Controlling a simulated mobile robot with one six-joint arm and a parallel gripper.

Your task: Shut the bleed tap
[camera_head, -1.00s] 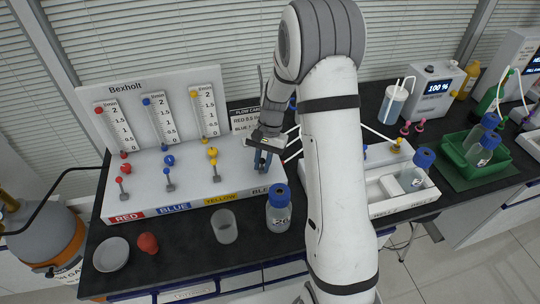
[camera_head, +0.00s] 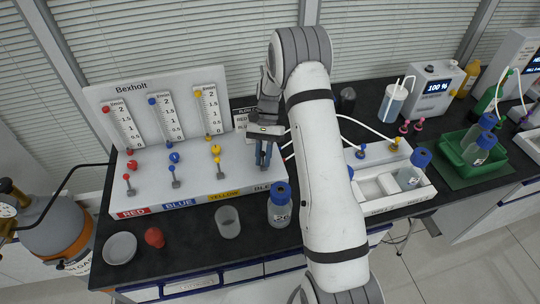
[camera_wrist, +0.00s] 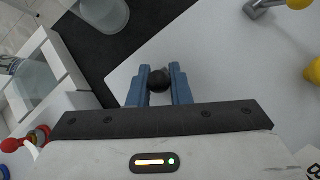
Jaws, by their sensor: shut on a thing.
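The bleed tap's black ball knob (camera_wrist: 159,80) sits between the two blue fingers of my gripper (camera_wrist: 159,88) in the wrist view. My gripper is shut on this knob. In the head view my gripper (camera_head: 263,158) points down at the right end of the white Bexholt panel (camera_head: 235,184), above the partly hidden bleed label (camera_head: 264,187). The fingers and wrist hide the tap there, and its handle angle cannot be told.
Red (camera_head: 128,178), blue (camera_head: 173,171) and yellow (camera_head: 217,162) taps stand left of my gripper. A blue-capped bottle (camera_head: 280,207) and a clear beaker (camera_head: 227,222) stand in front of the panel. A white tray (camera_head: 385,187) is to the right.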

